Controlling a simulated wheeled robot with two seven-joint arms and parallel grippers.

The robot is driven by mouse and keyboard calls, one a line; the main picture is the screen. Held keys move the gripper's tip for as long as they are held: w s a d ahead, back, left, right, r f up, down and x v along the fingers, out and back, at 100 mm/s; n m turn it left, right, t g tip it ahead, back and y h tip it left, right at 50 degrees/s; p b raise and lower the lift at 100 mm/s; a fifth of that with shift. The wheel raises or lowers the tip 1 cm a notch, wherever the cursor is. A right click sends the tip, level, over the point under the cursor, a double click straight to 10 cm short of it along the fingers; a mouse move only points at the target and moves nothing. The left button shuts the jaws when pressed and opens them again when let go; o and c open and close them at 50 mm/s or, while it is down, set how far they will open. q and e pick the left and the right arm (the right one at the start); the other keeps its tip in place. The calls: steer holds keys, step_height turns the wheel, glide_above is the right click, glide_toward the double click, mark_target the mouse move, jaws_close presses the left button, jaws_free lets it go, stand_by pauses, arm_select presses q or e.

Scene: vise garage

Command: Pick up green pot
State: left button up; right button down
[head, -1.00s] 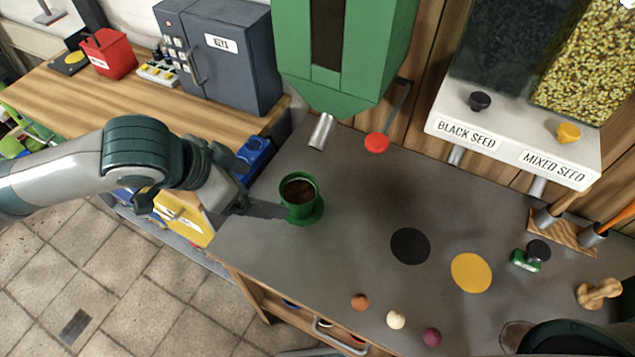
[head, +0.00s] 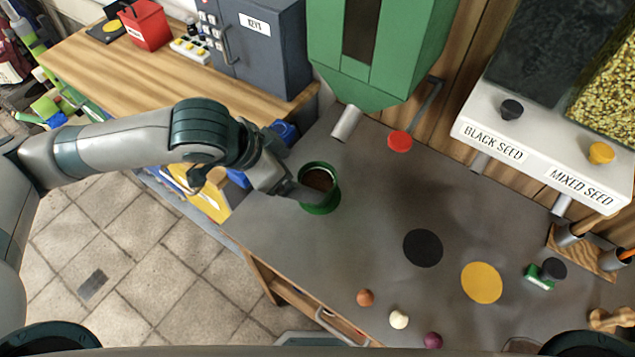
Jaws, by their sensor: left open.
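The green pot (head: 334,196) stands upright on the grey worktop (head: 375,205), filled with dark soil. My left gripper (head: 306,194) comes in from the left and is open. Its fingers are right at the left side of the pot and hide part of its wall. I cannot tell whether a finger touches the pot. My right gripper does not show; only a dark part of my right arm may show at the lower right edge.
A green dispenser (head: 385,60) with a metal spout (head: 346,122) and a red lever knob (head: 399,141) hangs behind the pot. A black disc (head: 423,248) and a yellow disc (head: 481,283) lie to the right. Small balls (head: 398,319) lie at the front edge.

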mark_target(320, 181)
arm_select(q)
steer(key=p+x, duration=0.1)
steer(key=x, duration=0.6)
steer(key=shift+d, duration=0.1)
steer(key=shift+w+d+f+p, duration=0.2)
steer(key=shift+f+p, duration=0.1)
steer(key=shift+f, duration=0.15)
steer(key=shift+w+f, duration=0.1)
steer(key=shift+w+d+f+p, duration=0.25)
steer(key=shift+d+f+p, duration=0.1)
steer(key=shift+f+p, duration=0.2)
steer(key=p+x, duration=0.1)
steer(key=x, duration=0.1)
steer(key=shift+w+d+f, duration=0.2)
steer(key=shift+w+f, duration=0.05)
steer(key=shift+f, duration=0.05)
steer(key=shift+w+d+f, duration=0.1)
steer(key=shift+d+f, duration=0.05)
steer(key=shift+f, duration=0.2)
